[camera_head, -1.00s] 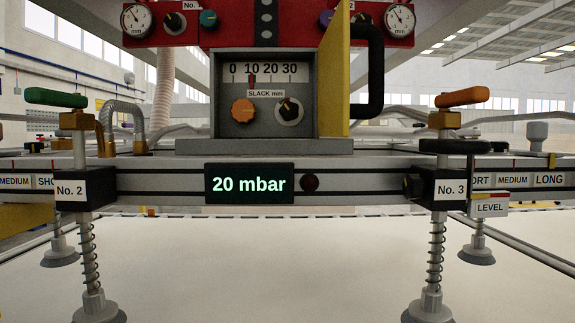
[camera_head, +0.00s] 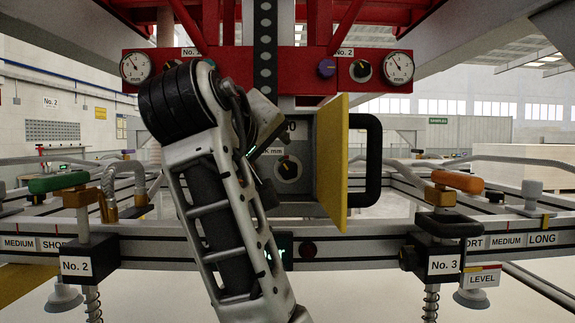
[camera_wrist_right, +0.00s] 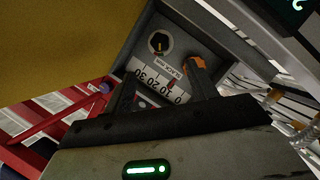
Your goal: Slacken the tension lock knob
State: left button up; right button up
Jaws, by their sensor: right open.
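The slack box (camera_head: 327,140) has its front open. Its orange knob (camera_wrist_right: 194,63) shows in the wrist view, partly hidden behind the right-hand fingertip; I cannot tell if they touch. In the head view my arm hides that knob. A black knob with a yellow pointer (camera_head: 289,168) shows in the head view and also in the wrist view (camera_wrist_right: 160,43). No label naming the tension lock is readable. My right gripper (camera_wrist_right: 162,80) is open and empty in front of the box, its fingers apart over the slack scale (camera_wrist_right: 155,83). My left gripper is out of view.
A yellow door panel (camera_head: 333,160) with a black handle (camera_head: 372,160) stands open on the box's right. Red framework and a red gauge panel (camera_head: 295,70) are above. The rail (camera_head: 350,246) below carries the No. 2 (camera_head: 76,265) and No. 3 (camera_head: 444,264) blocks.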

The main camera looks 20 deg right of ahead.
aim_at(287, 170)
jog(key=p+x, duration=0.3)
jog(key=x, duration=0.9)
jog(key=shift+w+d+f, duration=0.15)
jog(key=shift+w, duration=0.15)
jog(key=c, duration=1)
